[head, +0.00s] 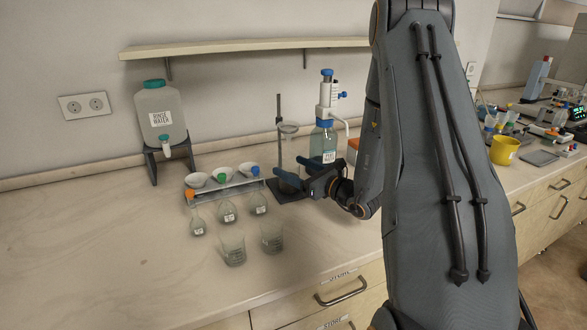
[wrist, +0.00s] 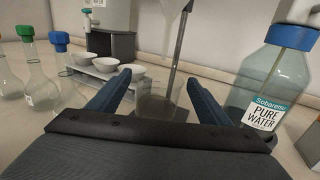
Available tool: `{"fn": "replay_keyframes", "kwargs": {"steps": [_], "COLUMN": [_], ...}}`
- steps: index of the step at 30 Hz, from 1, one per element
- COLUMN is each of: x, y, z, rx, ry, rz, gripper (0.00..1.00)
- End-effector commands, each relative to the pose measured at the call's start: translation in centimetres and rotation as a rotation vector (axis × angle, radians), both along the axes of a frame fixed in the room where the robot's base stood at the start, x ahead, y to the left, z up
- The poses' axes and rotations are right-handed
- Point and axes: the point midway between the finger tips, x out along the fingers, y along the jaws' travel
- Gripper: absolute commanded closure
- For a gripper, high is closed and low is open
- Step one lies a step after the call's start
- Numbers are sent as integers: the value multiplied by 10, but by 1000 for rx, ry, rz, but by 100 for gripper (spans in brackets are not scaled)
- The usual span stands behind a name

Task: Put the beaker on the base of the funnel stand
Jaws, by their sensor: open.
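The funnel stand has a thin upright rod (head: 279,125), a clear funnel held on it, and a dark flat base (head: 290,196) on the bench. A clear glass beaker (wrist: 157,106) shows in the wrist view, standing upright, apparently on the dark base below the funnel. My gripper (head: 284,178) is low at the stand. In the wrist view its two blue fingers (wrist: 160,82) are apart, one on each side of the beaker; I cannot tell whether they touch it. In the head view the gripper partly hides the beaker and base.
Two other beakers (head: 233,249) (head: 272,238) stand at the front. Stoppered flasks (head: 228,212) and a rack with white bowls (head: 222,180) are left of the stand. A pure water dispenser bottle (head: 322,142) stands close right. The bench's left is clear.

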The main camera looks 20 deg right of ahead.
Motion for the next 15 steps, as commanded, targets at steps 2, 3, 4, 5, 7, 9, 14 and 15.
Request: {"fn": "replay_keyframes", "kwargs": {"steps": [2, 3, 4, 5, 7, 9, 14, 15], "x": [0, 0, 0, -2, -10, -22, -53, -61], "y": [0, 0, 0, -1, -6, -11, -24, -28], "z": [1, 2, 4, 4, 2, 2, 1, 1], "rx": [0, 0, 0, 0, 0, 0, 1, 0], "ry": [0, 0, 0, 0, 0, 1, 0, 0], "rz": [0, 0, 0, -1, -2, -4, -5, -6], "gripper": [28, 28, 28, 28, 28, 28, 28, 28]}}
